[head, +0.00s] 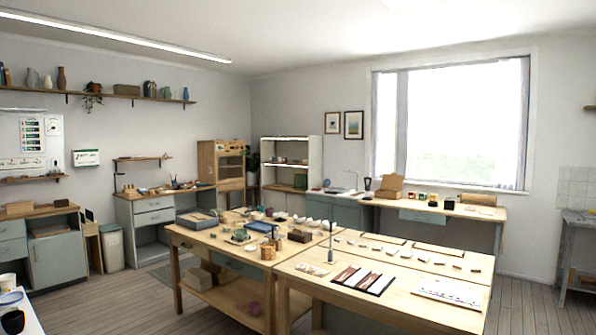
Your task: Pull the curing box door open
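A tall wooden cabinet (221,165) stands in the far corner, between the left wall's workbench and the white shelf unit. It looks like the curing box, but I cannot be sure. Its front has an upper part with darker openings and a plain lower part. It is too small in the picture to tell a handle or whether its door is fully shut. Neither of my grippers shows in the head view, and nothing of mine is seen touching the cabinet.
A large worktable (225,239) with many small items stands between me and the cabinet, joined by a nearer table (310,292). A grey bin (112,247) and workbench (150,228) line the left wall. Open floor (130,297) lies left of the tables.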

